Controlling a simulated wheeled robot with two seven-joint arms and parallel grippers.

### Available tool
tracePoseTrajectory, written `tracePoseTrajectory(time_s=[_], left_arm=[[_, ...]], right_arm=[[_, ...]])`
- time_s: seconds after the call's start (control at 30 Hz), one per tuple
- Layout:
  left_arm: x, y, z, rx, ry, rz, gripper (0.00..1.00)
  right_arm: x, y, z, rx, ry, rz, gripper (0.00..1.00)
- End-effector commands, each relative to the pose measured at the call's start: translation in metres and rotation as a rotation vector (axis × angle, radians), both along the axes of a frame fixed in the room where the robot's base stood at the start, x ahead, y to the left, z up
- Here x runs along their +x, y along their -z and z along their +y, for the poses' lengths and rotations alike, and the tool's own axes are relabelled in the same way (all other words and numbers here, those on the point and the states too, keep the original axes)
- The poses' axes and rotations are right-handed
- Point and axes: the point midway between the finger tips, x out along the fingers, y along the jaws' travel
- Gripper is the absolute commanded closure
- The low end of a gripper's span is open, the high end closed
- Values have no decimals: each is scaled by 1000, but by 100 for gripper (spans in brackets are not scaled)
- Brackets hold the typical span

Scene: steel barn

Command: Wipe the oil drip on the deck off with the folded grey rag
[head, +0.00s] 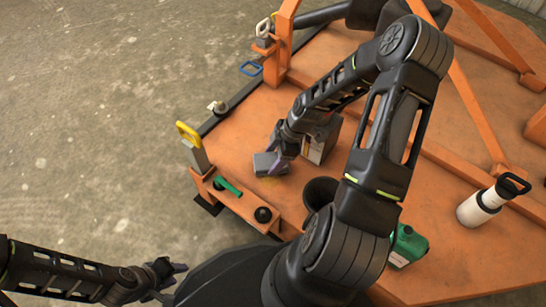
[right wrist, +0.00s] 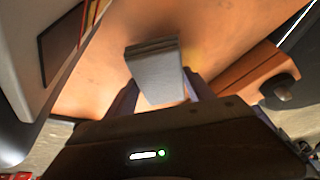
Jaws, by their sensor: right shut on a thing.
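The folded grey rag (head: 265,164) is at my right gripper (head: 279,160), low over the orange deck (head: 235,140). In the right wrist view the rag (right wrist: 157,75) sits between the two fingers of the right gripper (right wrist: 163,95), which is shut on it. A faint yellowish patch, apparently the oil drip (head: 270,182), shows on the deck just beside the rag. It also shows as a yellowish tint (right wrist: 191,57) in the right wrist view. I cannot tell whether the rag touches the deck. My left gripper (head: 174,281) is empty, its fingers apart, at the lower left.
A tin (head: 319,146) stands close behind the right gripper. A dark bucket (head: 318,192) is to its right. A green-handled tool (head: 228,186) lies on the orange front beam.

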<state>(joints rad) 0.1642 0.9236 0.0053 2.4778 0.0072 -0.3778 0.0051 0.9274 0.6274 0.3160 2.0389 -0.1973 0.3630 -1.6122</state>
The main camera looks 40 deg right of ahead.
Motion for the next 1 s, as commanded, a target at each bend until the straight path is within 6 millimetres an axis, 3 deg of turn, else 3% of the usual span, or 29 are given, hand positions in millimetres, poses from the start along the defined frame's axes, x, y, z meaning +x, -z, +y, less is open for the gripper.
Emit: tracePoseTrajectory(time_s=[0.37, 0.73, 1.0], left_arm=[[0, 2, 0, 0, 0, 0, 64], [0, -1, 0, 0, 0, 0, 64], [0, -1, 0, 0, 0, 0, 64]], right_arm=[[-1, 3, 3, 0, 0, 0, 71], [-10, 2, 32, -1, -2, 0, 71], [-11, 2, 36, -1, 0, 0, 71]])
